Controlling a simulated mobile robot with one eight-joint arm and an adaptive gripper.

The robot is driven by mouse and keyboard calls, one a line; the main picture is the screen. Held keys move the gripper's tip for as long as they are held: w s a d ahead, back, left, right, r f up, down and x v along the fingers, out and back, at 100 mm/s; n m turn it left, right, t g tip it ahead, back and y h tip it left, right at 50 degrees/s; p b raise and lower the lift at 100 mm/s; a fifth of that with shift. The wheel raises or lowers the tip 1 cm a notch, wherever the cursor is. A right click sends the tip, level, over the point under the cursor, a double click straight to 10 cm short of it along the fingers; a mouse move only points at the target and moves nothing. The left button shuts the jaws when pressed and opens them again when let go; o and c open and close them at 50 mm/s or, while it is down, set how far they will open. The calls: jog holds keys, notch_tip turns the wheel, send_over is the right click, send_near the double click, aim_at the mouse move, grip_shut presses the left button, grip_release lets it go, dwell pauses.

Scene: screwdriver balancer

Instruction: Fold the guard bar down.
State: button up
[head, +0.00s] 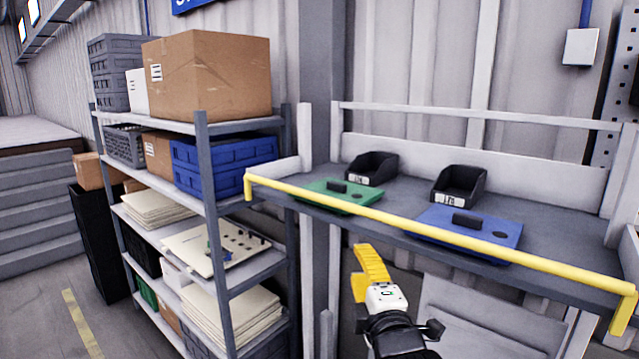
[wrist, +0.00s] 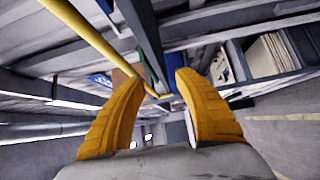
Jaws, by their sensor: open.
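The yellow guard bar (head: 430,222) runs along the front of the grey workbench (head: 395,200), from a bent end at the left to a bent end at the lower right. It stands up across the front edge, in front of the fixtures. It also shows in the wrist view (wrist: 92,38), running from the top left down toward the space between my fingers. My gripper (head: 362,252) is below the bar's left half, in front of the bench, apart from the bar. In the wrist view its yellow fingers (wrist: 152,82) are spread, with nothing held.
A green plate (head: 335,197) and a blue plate (head: 468,240) lie on the bench, with black bins (head: 371,168) (head: 458,187) behind them. A loaded shelf rack (head: 213,210) stands close at the left. A grey panel is below the bench at right.

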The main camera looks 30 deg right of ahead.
jog(key=n+t+h+p, duration=0.1)
jog(key=n+p, duration=0.1)
send_near(361, 214)
jog(key=x, duration=1.1)
jog(key=shift+w, duration=0.1)
grip_shut()
